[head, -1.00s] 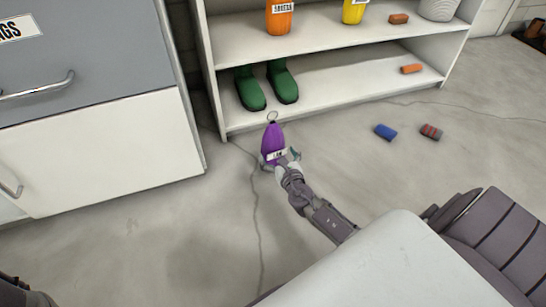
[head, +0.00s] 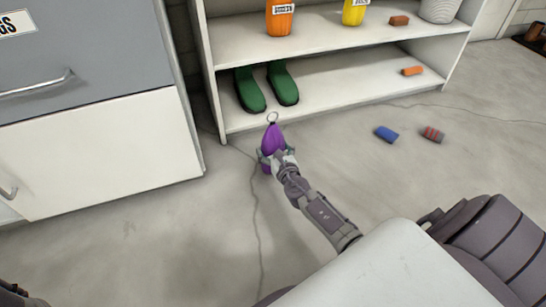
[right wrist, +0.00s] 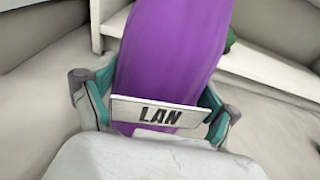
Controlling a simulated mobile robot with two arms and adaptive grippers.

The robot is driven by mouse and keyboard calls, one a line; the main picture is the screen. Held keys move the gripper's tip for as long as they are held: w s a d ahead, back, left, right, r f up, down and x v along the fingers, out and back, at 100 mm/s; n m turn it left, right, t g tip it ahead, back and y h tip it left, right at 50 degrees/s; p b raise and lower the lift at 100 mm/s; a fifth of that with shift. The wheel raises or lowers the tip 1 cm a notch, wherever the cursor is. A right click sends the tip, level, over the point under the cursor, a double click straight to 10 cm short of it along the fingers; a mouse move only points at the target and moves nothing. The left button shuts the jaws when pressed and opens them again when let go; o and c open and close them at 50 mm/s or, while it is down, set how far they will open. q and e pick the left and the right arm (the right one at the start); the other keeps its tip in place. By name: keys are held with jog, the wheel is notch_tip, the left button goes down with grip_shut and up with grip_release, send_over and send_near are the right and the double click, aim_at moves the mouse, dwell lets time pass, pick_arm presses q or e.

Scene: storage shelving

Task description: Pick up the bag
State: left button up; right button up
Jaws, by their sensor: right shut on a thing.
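The purple bag (head: 272,137) has a ring at its top and stands upright in front of the low shelf in the head view. I cannot tell whether its bottom touches the floor. My right gripper (head: 275,157) is shut around its lower part. In the right wrist view the bag (right wrist: 172,55) fills the middle, with a white label reading "LAN" across it, and the fingers of my right gripper (right wrist: 160,108) press on both its sides.
A white shelf (head: 340,95) holds green boots (head: 267,86), an orange container (head: 280,17) and a yellow one (head: 354,11). A grey and white cabinet (head: 100,140) stands left. The floor between is clear.

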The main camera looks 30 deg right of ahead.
aim_at(276, 141)
jog(key=shift+r, duration=0.2)
jog(key=shift+r+p, duration=0.6)
jog(key=shift+p, duration=0.1)
notch_tip(276, 141, up, 4)
jog(key=p, duration=0.3)
jog(key=shift+d+f+p, duration=0.1)
jog(key=shift+d+p, duration=0.05)
jog(key=shift+p, duration=0.2)
jog(key=s+d+r+p, duration=0.3)
jog(key=s+d+r, duration=0.2)
jog(key=d, duration=0.5)
jog(key=shift+s+r, duration=0.4)
jog(key=shift+a+r, duration=0.1)
